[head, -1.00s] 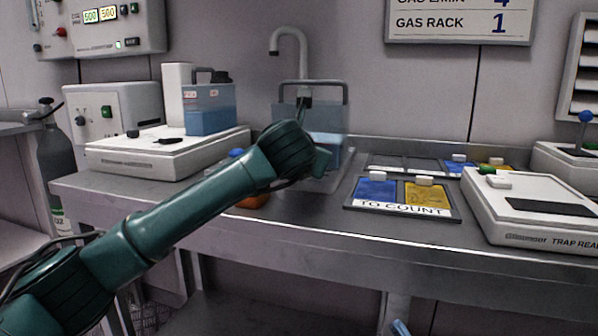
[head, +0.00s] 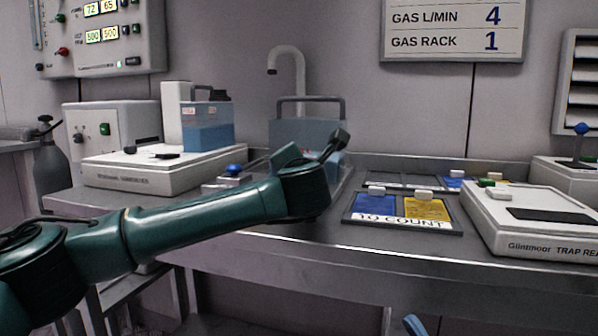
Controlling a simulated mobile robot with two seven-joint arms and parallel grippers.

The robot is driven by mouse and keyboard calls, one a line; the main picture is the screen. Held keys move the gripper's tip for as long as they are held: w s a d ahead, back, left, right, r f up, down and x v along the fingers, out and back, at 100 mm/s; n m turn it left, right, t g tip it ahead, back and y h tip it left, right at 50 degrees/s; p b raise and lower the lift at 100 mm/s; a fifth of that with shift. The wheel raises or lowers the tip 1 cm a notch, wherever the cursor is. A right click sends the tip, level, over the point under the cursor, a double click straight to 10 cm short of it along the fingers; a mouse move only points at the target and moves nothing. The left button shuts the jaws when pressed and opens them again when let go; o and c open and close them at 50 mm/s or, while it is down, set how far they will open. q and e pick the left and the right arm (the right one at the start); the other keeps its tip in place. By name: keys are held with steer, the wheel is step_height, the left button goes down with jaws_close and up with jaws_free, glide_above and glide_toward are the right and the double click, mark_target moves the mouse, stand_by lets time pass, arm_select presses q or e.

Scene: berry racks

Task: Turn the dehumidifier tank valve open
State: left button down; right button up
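A clear blue tank with a dark handle (head: 311,101) stands under the tap at the back of the bench; my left arm hides its lower part. A second blue tank (head: 208,138) sits on the white machine (head: 130,172) at left, whose label is too blurred to read. A small blue knob (head: 233,169) is low at the bench, left of my wrist; I cannot tell whether it is a valve. My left gripper (head: 318,152) is in front of the tank under the tap, apart from its handle. Its finger gap is unclear. My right gripper is not recognisable in view.
A tap (head: 288,58) rises behind the tank. Blue and yellow trays marked TO COUNT (head: 402,223) lie right of my gripper, with a white trap reader (head: 520,215) beyond. A small blue piece (head: 413,325) shows at the bottom edge.

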stand_by(0.4)
arm_select(q)
steer(key=c, duration=1.2)
jaws_free()
steer(key=shift+c, duration=0.2)
